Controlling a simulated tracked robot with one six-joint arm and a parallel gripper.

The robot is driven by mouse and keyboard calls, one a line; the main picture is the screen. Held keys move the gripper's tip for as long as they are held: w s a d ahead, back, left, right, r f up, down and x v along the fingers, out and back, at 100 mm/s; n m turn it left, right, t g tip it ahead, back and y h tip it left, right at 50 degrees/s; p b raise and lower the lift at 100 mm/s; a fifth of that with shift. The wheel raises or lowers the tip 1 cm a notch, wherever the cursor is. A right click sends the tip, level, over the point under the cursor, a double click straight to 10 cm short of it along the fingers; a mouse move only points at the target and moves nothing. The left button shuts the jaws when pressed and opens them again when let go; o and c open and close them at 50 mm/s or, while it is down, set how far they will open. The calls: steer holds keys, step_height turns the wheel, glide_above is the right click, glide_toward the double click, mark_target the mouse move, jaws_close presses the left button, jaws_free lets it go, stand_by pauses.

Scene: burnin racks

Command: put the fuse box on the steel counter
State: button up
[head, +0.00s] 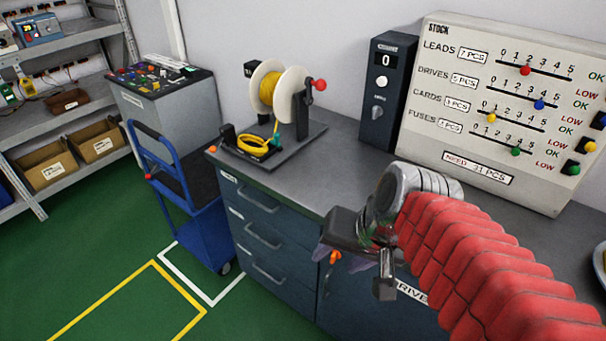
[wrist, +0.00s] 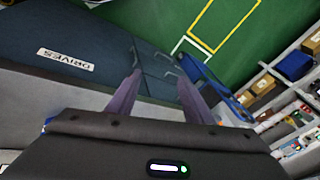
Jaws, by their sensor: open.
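I cannot make out a fuse box in either view. A grey-topped counter (head: 310,182) with dark blue drawers runs along the wall in the head view; it looks like the steel counter. My gripper (head: 350,258) is at its front edge, partly hidden behind my wrist. In the wrist view my gripper (wrist: 160,76) is open, its two purple fingers apart with nothing between them. Beyond the fingers are the drawer fronts and the green floor.
On the counter stand a yellow wire reel (head: 272,88), a dark counter box (head: 386,90) and a stock board (head: 500,110). A blue trolley (head: 180,200) is at the counter's left end. Shelves (head: 75,112) hold boxes.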

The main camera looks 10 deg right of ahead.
steer(key=shift+s+a+r+n+t+h, duration=0.1)
steer(key=shift+s+r+n+t+h, duration=0.15)
steer(key=shift+r+n, duration=0.5)
steer(key=shift+s+a+r+n+t+h, duration=0.15)
steer(key=shift+r+n+h, duration=0.25)
steer(key=shift+n, duration=0.65)
steer(key=shift+s+r+n+t+h, duration=0.25)
steer(key=shift+r+n, duration=0.3)
steer(key=shift+n, duration=0.35)
